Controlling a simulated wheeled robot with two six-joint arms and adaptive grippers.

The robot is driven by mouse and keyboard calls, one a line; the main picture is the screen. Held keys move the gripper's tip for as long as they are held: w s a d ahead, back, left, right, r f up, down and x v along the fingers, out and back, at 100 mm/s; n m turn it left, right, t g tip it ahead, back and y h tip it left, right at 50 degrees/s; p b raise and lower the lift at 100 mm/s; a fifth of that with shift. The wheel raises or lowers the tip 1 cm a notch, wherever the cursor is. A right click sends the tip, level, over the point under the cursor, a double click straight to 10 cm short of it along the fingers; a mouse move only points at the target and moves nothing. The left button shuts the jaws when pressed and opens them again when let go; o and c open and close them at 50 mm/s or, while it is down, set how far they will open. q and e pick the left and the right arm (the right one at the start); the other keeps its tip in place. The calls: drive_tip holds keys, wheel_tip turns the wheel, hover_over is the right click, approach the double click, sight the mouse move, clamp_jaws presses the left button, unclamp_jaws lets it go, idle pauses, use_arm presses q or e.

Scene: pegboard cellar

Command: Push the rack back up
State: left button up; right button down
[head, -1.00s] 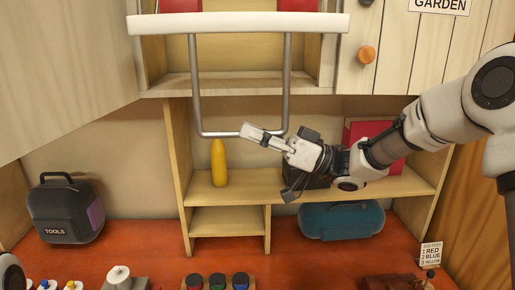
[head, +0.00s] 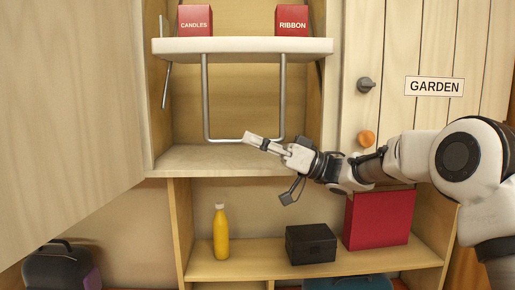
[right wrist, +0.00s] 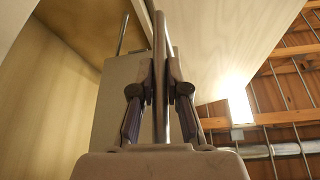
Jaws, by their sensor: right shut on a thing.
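The rack is a white shelf board (head: 240,50) with a U-shaped metal handle (head: 205,100) hanging below it, in the upper middle of the head view. It stands at the cabinet opening, with the handle's bottom bar above the cabinet floor. Two red boxes, CANDLES (head: 195,20) and RIBBON (head: 292,22), stand upright on it. My right gripper (head: 250,138) reaches in from the right and is shut on the handle's bottom bar. In the right wrist view the metal bar (right wrist: 160,80) runs between the two fingers. My left gripper is not in view.
An open cabinet door (head: 70,110) fills the left. The GARDEN door (head: 430,60) with an orange knob (head: 366,138) is closed on the right. Below the cabinet floor (head: 215,160), a lower shelf holds a yellow bottle (head: 221,235), a black box (head: 310,243) and a red box (head: 378,220).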

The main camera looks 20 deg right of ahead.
drive_tip(key=c, duration=1.2)
unclamp_jaws()
drive_tip(key=shift+a, duration=0.1)
drive_tip(key=shift+w+a, duration=0.2)
drive_tip(key=shift+a, duration=0.15)
drive_tip(key=v, duration=1.2)
